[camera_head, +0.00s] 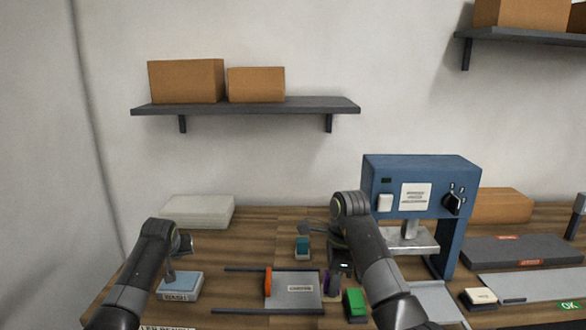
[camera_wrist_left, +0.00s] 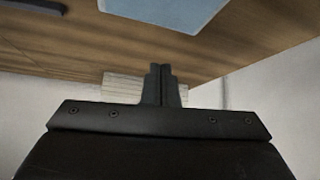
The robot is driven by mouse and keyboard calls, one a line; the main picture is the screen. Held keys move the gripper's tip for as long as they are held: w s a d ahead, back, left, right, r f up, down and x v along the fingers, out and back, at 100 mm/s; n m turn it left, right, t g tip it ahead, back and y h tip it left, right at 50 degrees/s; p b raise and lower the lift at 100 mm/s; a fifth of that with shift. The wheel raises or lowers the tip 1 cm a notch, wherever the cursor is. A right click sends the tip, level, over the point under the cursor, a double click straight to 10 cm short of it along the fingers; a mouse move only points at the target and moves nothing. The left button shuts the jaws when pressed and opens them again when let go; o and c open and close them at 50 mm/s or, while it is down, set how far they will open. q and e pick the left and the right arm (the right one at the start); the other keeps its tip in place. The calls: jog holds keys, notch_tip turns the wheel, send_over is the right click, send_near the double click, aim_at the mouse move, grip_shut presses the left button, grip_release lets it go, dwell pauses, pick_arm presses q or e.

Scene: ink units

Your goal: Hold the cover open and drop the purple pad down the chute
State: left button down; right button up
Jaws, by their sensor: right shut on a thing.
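The purple pad (camera_head: 331,284) is a small dark purple block at the centre of the head view. My right gripper (camera_head: 338,270) points down and is shut on it, hiding part of it. I cannot tell whether this is the chute's cover. My left gripper (camera_head: 171,271) is close to this top; its fingers (camera_wrist_left: 160,85) are shut together with nothing seen between them.
A grey labelled plate (camera_head: 305,290) with an orange handle (camera_head: 267,282) lies between dark rails. A green block (camera_head: 355,304) and a teal block (camera_head: 302,246) are near my right gripper. A blue machine (camera_head: 420,185) stands behind right. A white stack (camera_head: 197,211) lies back left.

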pick_arm(q)
jog(key=d+r+m+g+h, duration=0.1)
jog(key=d+r+m, duration=0.25)
jog(key=d, duration=0.65)
jog(key=d+r+m+h, duration=0.15)
jog(key=d+r, duration=0.25)
jog(key=d, duration=0.6)
jog(key=m+g+h, duration=0.2)
jog(key=m, duration=0.2)
send_over(288, 286)
jog(key=s, duration=0.1)
jog(key=shift+s+a+f, duration=0.1)
jog(key=shift+a+f, duration=0.05)
jog(key=shift+f, duration=1.2)
jog(key=shift+s+a+f, duration=0.1)
jog(key=shift+f, duration=1.3)
jog(key=shift+a+f, duration=0.15)
jog(key=shift+f, duration=1.2)
jog(key=shift+f, duration=2.45)
jog(key=shift+r, duration=0.3)
jog(key=shift+a, duration=0.1)
